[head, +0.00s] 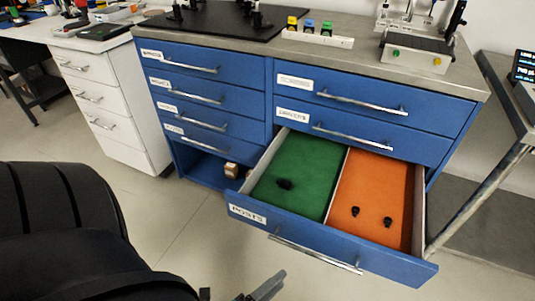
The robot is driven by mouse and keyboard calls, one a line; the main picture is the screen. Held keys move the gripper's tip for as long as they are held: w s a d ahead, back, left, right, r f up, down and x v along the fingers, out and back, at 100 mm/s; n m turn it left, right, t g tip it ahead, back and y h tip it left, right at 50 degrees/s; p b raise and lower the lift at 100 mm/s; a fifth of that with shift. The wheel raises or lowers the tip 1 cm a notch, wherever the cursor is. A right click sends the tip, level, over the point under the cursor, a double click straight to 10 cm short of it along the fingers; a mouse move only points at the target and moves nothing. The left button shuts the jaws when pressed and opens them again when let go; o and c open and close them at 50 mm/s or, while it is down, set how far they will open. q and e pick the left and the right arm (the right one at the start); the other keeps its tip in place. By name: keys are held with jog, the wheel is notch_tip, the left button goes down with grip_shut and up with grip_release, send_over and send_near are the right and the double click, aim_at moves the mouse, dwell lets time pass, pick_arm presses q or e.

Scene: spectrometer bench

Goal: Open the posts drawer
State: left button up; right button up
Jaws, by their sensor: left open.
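The posts drawer (249,214), a blue drawer with a label reading POSTS, stands pulled well out of the blue cabinet. Its long metal handle (314,254) runs along the front face. Inside, a divider separates a green-lined compartment (305,165) holding a small black part (285,184) from an orange-lined one (372,185) holding two small black parts (388,222). My left gripper (240,293) is at the bottom edge of the head view, partly cut off. It is open, appears empty, and shows apart from the handle, below and left of it. My right gripper is not in view.
The cabinet's other drawers (375,93) are shut. A small brown-and-white object (231,170) sits in the open bay left of the drawer. The benchtop (350,30) holds instruments. A metal-legged table (481,197) stands close at the right. Floor (180,235) is clear left of the drawer.

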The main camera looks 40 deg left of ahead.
pick_arm(q)
jog(key=shift+v, duration=1.1)
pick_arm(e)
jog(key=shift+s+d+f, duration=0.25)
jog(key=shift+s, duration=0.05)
pick_arm(q)
notch_tip(320, 180, down, 14)
jog(key=s+n+g+y+p, duration=0.1)
jog(key=s+n+g+p, duration=0.15)
jog(key=n+g, duration=0.5)
jog(key=s+a+f+n+g+y+p, duration=0.1)
jog(key=s+a+f+n+g, duration=0.4)
jog(key=s+f+n, duration=0.3)
jog(key=shift+s+a+f+n+g+y+p, duration=0.3)
jog(key=shift+s+f+n+g, duration=0.2)
jog(key=shift+s, duration=0.35)
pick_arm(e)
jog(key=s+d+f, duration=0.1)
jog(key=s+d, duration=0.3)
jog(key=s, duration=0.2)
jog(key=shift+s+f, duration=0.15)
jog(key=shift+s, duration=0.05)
pick_arm(q)
jog(key=shift+s+r, duration=0.1)
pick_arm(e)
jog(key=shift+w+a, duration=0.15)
